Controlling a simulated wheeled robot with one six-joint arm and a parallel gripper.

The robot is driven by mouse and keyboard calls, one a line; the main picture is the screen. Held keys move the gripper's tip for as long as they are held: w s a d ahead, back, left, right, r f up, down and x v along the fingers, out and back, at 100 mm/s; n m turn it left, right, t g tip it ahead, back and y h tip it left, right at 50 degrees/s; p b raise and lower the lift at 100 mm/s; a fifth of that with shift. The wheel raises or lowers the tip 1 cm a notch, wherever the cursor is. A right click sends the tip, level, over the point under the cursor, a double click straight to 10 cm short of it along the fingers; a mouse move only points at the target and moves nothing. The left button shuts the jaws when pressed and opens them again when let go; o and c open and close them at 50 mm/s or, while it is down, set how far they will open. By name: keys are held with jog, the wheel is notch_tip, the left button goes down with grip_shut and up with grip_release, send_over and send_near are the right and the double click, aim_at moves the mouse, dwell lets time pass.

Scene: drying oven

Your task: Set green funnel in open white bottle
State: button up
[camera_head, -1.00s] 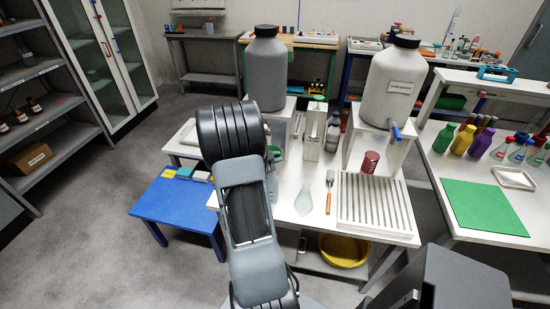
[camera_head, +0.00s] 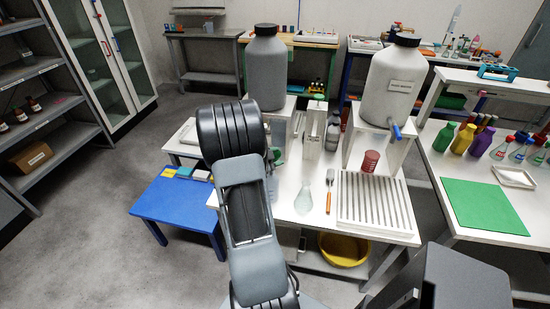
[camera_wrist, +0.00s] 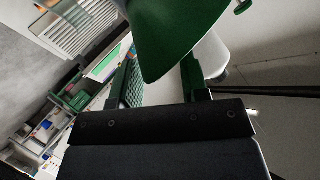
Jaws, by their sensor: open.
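The green funnel (camera_wrist: 170,35) fills the top of the wrist view, its wide cone just beyond and between my gripper's fingers. My gripper (camera_wrist: 161,65) is open, with one finger on each side of the cone; I cannot tell whether they touch it. A white rounded shape (camera_wrist: 211,56) beside the right finger may be the white bottle; its mouth is hidden. In the head view, my arm covers the gripper, and only a small green patch (camera_head: 276,154) shows at the arm's right edge.
On the white table stand a large grey bottle (camera_head: 266,70), a large white labelled container (camera_head: 393,85) with a blue tap, a red can (camera_head: 371,161), a clear flask (camera_head: 304,199) and a slatted rack (camera_head: 375,205). A blue table (camera_head: 165,205) is at left.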

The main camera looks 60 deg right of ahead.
jog(key=shift+a, duration=0.1)
jog(key=v, duration=1.3)
jog(key=shift+a+r, duration=0.2)
jog(key=shift+a, duration=0.05)
jog(key=shift+w, duration=0.15)
